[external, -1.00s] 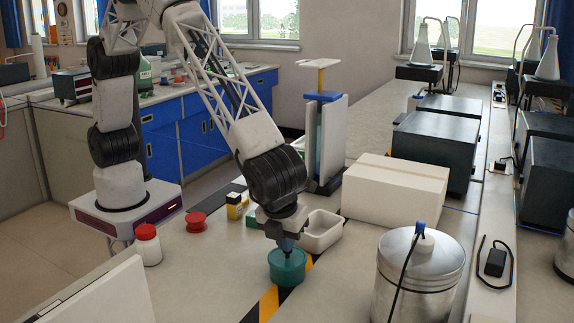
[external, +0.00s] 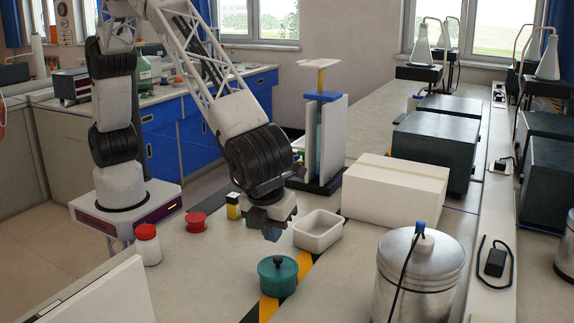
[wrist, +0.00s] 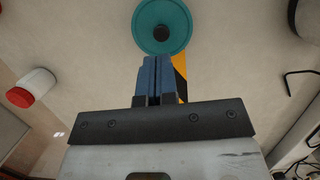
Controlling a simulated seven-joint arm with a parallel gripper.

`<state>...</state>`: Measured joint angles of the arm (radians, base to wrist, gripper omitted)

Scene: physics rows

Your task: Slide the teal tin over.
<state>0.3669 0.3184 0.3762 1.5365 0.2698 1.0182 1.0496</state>
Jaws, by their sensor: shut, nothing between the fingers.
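The teal tin (external: 278,276) is a round lidded tin with a dark knob on top. It stands upright on the bench, on or against the yellow and black striped tape (external: 268,307). In the wrist view the tin (wrist: 148,14) shows from above, just beyond my fingertips. My gripper (external: 272,234) is above the bench, behind the tin in the external view and apart from it. Its blue fingers (wrist: 158,62) are together with nothing between them.
A white open tray (external: 319,243) and a large white box (external: 395,192) stand behind and right. A steel canister (external: 418,282) is at the right. A red spool (external: 196,222), a yellow box (external: 234,206) and a red-capped white jar (external: 148,246) stand left. Bench left of the tin is clear.

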